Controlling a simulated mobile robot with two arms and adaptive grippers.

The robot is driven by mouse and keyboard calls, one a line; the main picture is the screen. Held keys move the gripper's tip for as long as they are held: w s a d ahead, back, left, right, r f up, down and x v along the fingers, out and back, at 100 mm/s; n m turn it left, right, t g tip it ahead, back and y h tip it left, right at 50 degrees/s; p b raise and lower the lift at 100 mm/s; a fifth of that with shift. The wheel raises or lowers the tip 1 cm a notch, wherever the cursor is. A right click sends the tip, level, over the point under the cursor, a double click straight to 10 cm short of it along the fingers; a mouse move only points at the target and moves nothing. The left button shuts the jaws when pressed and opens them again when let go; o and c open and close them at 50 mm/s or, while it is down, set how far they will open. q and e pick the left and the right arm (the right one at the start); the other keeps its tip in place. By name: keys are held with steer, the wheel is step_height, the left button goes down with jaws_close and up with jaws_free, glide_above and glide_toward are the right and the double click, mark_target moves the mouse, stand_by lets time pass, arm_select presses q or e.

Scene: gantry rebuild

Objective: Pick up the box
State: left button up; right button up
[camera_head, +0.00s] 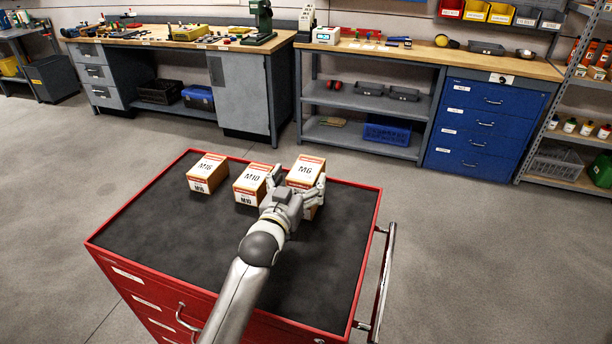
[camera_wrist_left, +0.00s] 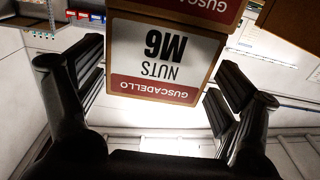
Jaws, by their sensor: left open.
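Three cardboard boxes with white and red labels stand in a row on the far part of a red cabinet's black top (camera_head: 160,230): the M16 box (camera_head: 206,171), the M10 box (camera_head: 252,180) and the M6 box (camera_head: 305,172). My left gripper (camera_head: 298,187) is open at the M6 box, with a finger on each side of it. In the left wrist view the M6 box (camera_wrist_left: 165,60), upside down and reading "NUTS", sits between the open fingers (camera_wrist_left: 158,90). Gaps show between the fingers and its lower label edge; contact higher up cannot be told. My right gripper is not in view.
The M10 box stands close to the left of my left gripper. The near part of the cabinet top is bare beside my arm. A rail handle (camera_head: 384,280) runs along the cabinet's right side. Workbenches (camera_head: 420,60) and blue drawers (camera_head: 485,125) stand beyond open floor.

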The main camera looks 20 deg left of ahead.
mark_target(306, 168)
arm_select(q)
steer(key=w, duration=0.4)
steer(key=shift+d+r+p, duration=0.1)
steer(key=shift+d+p, duration=0.2)
steer(key=shift+p, duration=0.1)
steer(key=c, duration=1.2)
steer(key=shift+r, duration=0.1)
